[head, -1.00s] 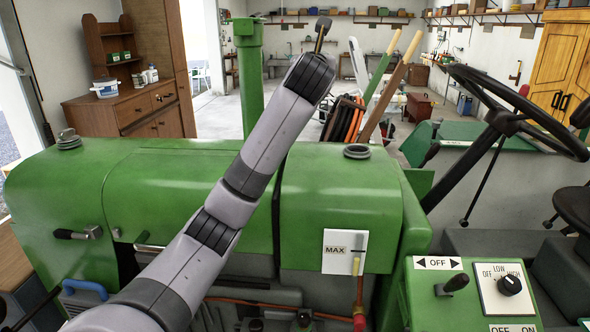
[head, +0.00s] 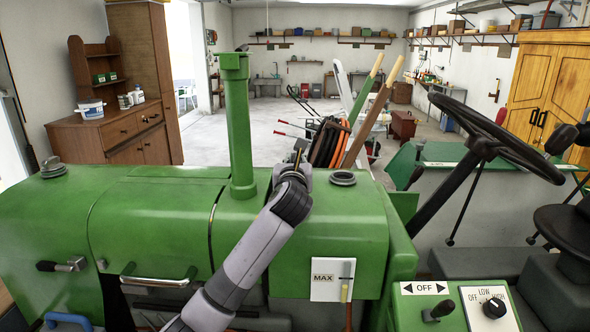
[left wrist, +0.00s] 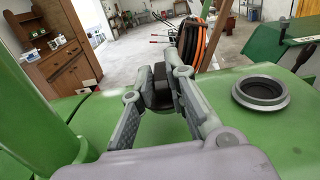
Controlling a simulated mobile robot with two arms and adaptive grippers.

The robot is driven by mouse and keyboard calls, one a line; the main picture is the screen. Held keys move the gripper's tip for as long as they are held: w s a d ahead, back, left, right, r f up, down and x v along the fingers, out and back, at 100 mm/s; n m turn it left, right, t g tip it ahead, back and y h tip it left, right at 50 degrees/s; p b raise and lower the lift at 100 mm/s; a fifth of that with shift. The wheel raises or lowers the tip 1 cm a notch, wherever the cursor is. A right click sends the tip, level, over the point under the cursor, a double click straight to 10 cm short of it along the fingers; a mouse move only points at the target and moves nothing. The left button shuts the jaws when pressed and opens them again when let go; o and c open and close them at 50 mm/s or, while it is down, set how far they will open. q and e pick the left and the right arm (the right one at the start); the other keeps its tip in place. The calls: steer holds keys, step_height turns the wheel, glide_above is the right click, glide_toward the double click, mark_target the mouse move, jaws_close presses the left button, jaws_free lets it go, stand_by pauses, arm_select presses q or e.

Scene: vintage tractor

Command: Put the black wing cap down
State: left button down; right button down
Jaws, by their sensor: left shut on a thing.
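My left gripper (head: 299,150) is over the green tractor hood, just left of the open filler neck (head: 342,178). In the left wrist view its two fingers (left wrist: 160,92) are closed on the black wing cap (left wrist: 160,86), which sits between the fingertips. The fingers partly hide the cap, and I cannot tell whether it touches the hood. The grey filler neck shows in the left wrist view (left wrist: 260,92) to the right of the fingers, with nothing on it. My right gripper is not in view.
A green upright pipe (head: 238,130) stands on the hood (head: 160,215) left of my arm. A grey cap (head: 53,167) sits at the hood's far left. The steering wheel (head: 495,138) is to the right. Bare hood lies between pipe and neck.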

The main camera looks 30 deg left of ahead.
arm_select(q)
step_height(320, 180, down, 3)
steer(key=shift+f, duration=0.1)
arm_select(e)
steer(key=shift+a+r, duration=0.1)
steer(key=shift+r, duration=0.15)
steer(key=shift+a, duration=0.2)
arm_select(q)
steer(key=c, duration=1.6)
jaws_free()
steer(key=shift+f, duration=0.15)
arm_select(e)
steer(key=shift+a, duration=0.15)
